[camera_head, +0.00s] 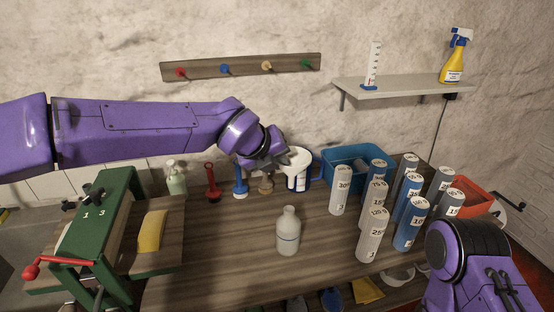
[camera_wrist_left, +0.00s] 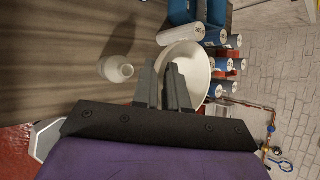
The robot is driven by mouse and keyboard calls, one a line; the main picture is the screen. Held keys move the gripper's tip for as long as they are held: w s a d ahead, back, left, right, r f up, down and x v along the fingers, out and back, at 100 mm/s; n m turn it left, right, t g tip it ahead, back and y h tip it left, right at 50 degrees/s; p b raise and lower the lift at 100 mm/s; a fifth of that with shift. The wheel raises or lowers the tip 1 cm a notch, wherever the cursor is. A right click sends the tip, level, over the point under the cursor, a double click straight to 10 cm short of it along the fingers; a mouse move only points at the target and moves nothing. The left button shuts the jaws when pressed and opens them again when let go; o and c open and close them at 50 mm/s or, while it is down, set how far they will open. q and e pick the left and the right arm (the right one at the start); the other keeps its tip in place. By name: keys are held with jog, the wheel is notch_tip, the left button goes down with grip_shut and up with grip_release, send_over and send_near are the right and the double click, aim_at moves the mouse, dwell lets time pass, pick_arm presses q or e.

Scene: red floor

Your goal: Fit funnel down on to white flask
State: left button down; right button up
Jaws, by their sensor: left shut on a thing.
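The white flask (camera_head: 288,232) stands upright on the wooden bench, in the middle of the head view. In the left wrist view its neck and shoulder (camera_wrist_left: 116,68) show to the left of my fingers. My left gripper (camera_head: 284,160) is shut on the rim of the white funnel (camera_head: 299,155). The funnel's pale, wide cone (camera_wrist_left: 198,62) shows beyond the fingertips in the left wrist view. The gripper and funnel are apart from the flask, behind it and higher in the head view. The funnel's spout cannot be made out. My right gripper is out of view.
A white mug with blue trim (camera_head: 298,182) stands behind the flask, and a blue crate (camera_head: 345,167) beside it. Several numbered grey and blue cylinders (camera_head: 371,238) crowd the right. A green press (camera_head: 98,215) stands left. Bench around the flask is clear.

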pick_arm(q)
jog(key=shift+a+f+b, duration=0.15)
jog(key=shift+f+b, duration=0.35)
notch_tip(320, 180, down, 5)
jog(key=b, duration=0.4)
jog(key=shift+r, duration=0.1)
jog(key=shift+b, duration=0.5)
dwell(0.7)
jog(key=shift+f+b, duration=2.6)
jog(key=shift+f, duration=0.2)
jog(key=c, duration=1.1)
grip_release()
jog(key=shift+r, duration=0.1)
